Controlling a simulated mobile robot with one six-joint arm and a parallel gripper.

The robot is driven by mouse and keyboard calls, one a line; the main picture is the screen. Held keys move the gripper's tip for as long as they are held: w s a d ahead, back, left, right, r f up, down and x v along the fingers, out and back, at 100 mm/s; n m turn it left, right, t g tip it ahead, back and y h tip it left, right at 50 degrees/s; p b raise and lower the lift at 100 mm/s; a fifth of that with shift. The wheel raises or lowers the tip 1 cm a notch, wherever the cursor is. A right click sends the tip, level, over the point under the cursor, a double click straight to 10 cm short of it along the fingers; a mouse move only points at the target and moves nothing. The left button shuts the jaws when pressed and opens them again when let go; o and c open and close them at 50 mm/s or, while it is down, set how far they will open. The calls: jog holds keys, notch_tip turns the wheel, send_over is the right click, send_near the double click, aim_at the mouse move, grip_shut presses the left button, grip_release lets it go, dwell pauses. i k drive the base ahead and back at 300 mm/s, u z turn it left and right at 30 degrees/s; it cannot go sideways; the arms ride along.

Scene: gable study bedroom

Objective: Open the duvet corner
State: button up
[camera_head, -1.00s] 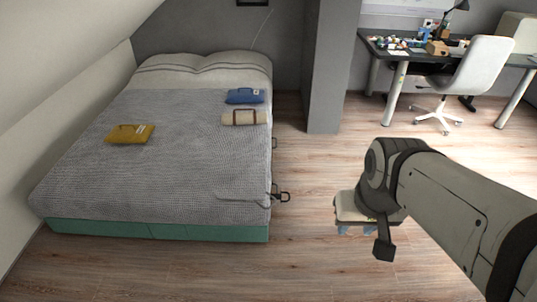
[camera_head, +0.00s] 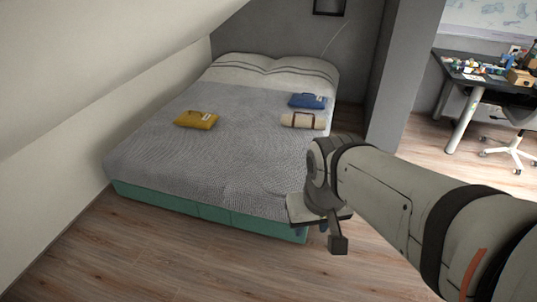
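The grey textured duvet (camera_head: 190,155) lies flat over the bed (camera_head: 215,217). Its near-right corner is at the front right of the bed and is partly hidden behind my arm. My gripper (camera_head: 323,228) hangs at the end of my arm, in front of that corner in the picture. Whether it touches the duvet cannot be told. Its fingers are mostly hidden under the wrist, so I cannot see whether they are open or shut.
A yellow folded bag (camera_head: 196,120), a blue bag (camera_head: 307,101) and a beige roll (camera_head: 303,121) lie on the duvet. A sloped wall (camera_head: 90,80) runs along the left. A grey pillar (camera_head: 402,85) and a cluttered desk (camera_head: 445,67) stand right. Wooden floor (camera_head: 180,262) in front is clear.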

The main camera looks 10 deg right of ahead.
aim_at(294, 180)
jog(key=u, duration=0.15)
jog(key=i, duration=1)
